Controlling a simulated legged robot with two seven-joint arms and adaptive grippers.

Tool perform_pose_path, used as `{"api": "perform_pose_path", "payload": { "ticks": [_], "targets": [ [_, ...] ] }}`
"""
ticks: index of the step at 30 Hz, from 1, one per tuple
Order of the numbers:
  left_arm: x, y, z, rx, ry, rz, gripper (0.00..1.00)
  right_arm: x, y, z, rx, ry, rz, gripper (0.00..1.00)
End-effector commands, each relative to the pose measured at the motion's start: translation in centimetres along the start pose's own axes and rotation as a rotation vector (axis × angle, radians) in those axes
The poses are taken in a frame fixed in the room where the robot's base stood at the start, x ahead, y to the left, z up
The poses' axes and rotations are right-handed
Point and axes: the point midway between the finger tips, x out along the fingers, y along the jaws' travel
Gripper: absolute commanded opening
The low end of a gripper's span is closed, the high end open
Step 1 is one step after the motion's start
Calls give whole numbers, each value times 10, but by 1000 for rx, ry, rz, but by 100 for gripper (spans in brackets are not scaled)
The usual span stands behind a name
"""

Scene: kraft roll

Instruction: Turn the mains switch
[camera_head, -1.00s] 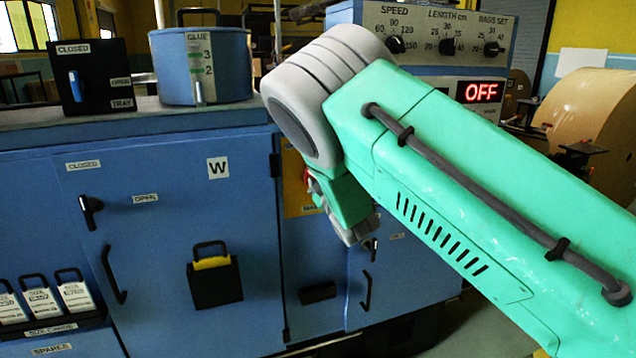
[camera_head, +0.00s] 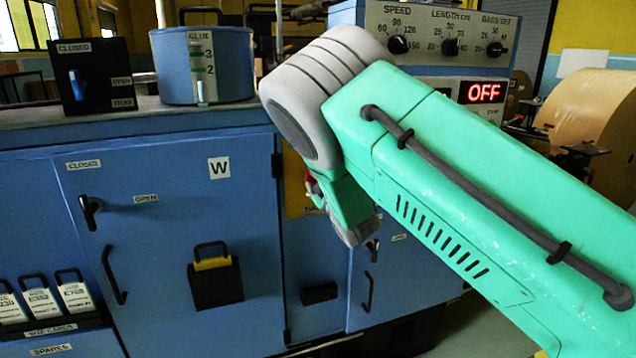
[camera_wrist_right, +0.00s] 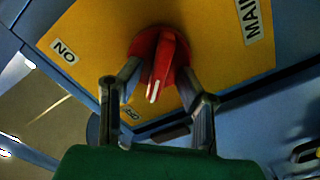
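The red mains switch (camera_wrist_right: 162,62) sits on a yellow plate (camera_wrist_right: 95,28) in the right wrist view. Its ridge has a white mark pointing down in the picture. A small label by the left finger is partly hidden. My right gripper (camera_wrist_right: 161,74) is open, one finger on each side of the ridge; contact is unclear. In the head view my right arm hides most of the yellow plate (camera_head: 296,180). My left gripper is not in view.
A lit display (camera_head: 484,92) on the blue machine reads "OFF". Three dials (camera_head: 450,46) sit above it. A blue glue pot (camera_head: 205,65) and black lever box (camera_head: 93,75) stand on the worktop left. Cabinet doors with handles (camera_head: 115,275) lie below. A large kraft roll (camera_head: 585,105) is at right.

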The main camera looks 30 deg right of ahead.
Motion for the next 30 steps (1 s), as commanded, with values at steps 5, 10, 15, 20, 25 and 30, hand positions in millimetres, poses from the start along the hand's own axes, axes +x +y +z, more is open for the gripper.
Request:
{"api": "perform_pose_path", "payload": {
  "ticks": [5, 10, 15, 20, 25, 30],
  "targets": [
    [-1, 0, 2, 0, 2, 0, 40, -14, 0, 0, 0, -2, -1, 32],
    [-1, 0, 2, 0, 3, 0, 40, -47, -1, 0, 0, -3, -1, 32],
    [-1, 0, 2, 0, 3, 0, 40, -83, -2, 0, -1, -3, -3, 32],
    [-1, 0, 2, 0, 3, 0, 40, -106, -2, 0, -1, -2, -2, 32],
    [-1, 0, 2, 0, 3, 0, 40, -117, -2, 0, -1, -1, -2, 32],
    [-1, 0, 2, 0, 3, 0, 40, -118, -2, 0, -1, -1, -2, 32]
  ]
}}
